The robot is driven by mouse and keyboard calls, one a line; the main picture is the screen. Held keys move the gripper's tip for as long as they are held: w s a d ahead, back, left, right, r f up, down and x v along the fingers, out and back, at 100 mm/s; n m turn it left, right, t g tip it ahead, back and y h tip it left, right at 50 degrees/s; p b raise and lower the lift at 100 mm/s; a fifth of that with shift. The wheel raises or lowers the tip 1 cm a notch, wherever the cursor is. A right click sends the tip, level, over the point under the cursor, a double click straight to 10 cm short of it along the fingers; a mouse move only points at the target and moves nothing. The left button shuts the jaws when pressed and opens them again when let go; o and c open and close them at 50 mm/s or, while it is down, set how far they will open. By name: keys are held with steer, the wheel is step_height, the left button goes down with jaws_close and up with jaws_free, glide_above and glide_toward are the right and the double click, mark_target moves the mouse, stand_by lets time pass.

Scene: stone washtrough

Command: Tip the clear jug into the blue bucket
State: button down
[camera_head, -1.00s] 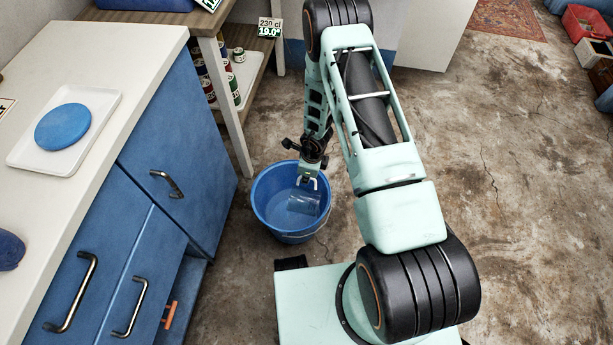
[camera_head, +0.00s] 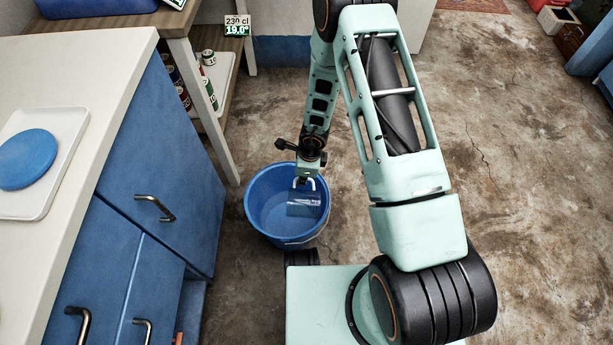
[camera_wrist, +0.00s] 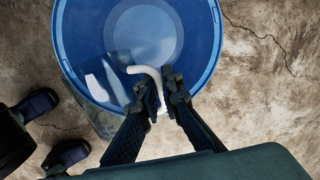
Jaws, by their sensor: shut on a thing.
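The blue bucket (camera_head: 256,212) stands on the floor below my arm, and its open mouth also fills the upper part of the wrist view (camera_wrist: 209,70). The clear jug (camera_head: 304,203) is over the bucket's mouth and seems to lie on its side in the head view. In the wrist view its clear body (camera_wrist: 95,110) is hard to make out against the bucket. My gripper (camera_head: 306,182) is shut on the jug's white handle (camera_wrist: 150,72); both dark fingers (camera_wrist: 164,92) close around it. I cannot tell whether anything is inside the jug or bucket.
A blue cabinet with a pale counter (camera_head: 75,75) stands at the left, close to the bucket. A white tray with a blue disc (camera_head: 25,158) lies on the counter. A shelf with several cans (camera_head: 208,90) is behind. The concrete floor at right (camera_head: 530,200) is clear.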

steer(key=shift+s+d+r+y+p, duration=0.1)
steer(key=shift+d+r+y+p, duration=0.35)
steer(key=shift+d+y+p, duration=0.65)
steer(key=shift+y+p, duration=0.4)
steer(key=shift+y, duration=0.4)
steer(key=shift+f+b, duration=0.1)
steer(key=shift+b, duration=0.45)
